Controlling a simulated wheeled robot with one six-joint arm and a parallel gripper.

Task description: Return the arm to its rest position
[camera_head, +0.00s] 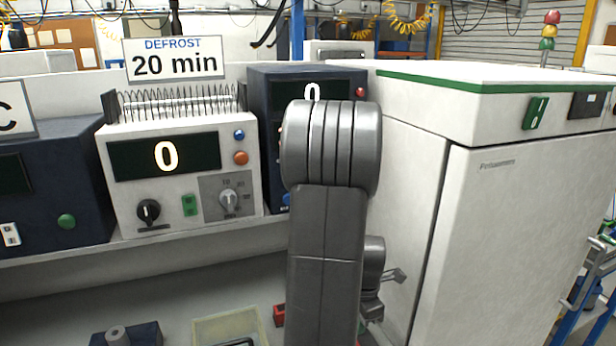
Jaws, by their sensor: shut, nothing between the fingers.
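My grey arm (328,240) stands upright in the middle of the view, its rounded elbow joint at the top. Part of my gripper (394,277) shows low to the right of the arm, beside the white cabinet. It looks small and partly hidden behind my arm link; it is shut and holds nothing that I can see. I cannot tell whether it touches the cabinet.
A white device (182,190) reading 0 stands on a shelf under a "DEFROST 20 min" sign (174,59). Dark devices (60,190) flank it. A large white cabinet (520,230) stands right. Below are a clear bin (231,326) and a dark block (140,335).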

